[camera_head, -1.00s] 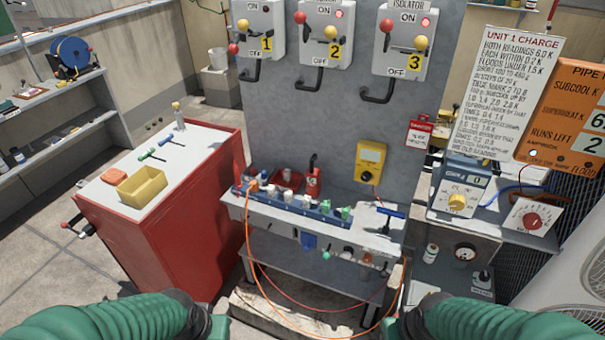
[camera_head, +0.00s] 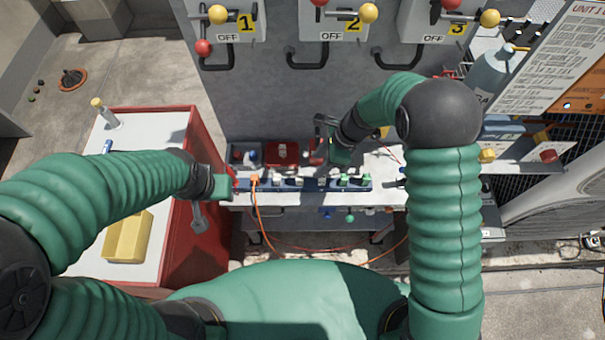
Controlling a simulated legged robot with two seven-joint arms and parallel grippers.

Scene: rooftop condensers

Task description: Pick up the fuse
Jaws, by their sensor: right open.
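A blue strip (camera_head: 335,185) lies along the front of the grey bench and carries several small white and green pieces. I cannot tell which piece, if any, is the fuse. A red tray (camera_head: 283,153) sits behind the strip, and a red item (camera_head: 317,156) stands right of it, partly hidden by my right gripper. My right gripper (camera_head: 326,140) is open above the back of the bench, close to that red item, and I see nothing between its fingers. My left gripper (camera_head: 228,186) is at the bench's left end, beside the red cabinet; its fingers are too unclear to read.
The red cabinet (camera_head: 200,150) stands left of the bench with a yellow box (camera_head: 128,236) on its white top. An orange cable (camera_head: 262,225) hangs from the strip's left end. Switch boxes with black handles (camera_head: 306,60) are on the grey panel behind. A grey-blue bottle (camera_head: 490,72) stands at right.

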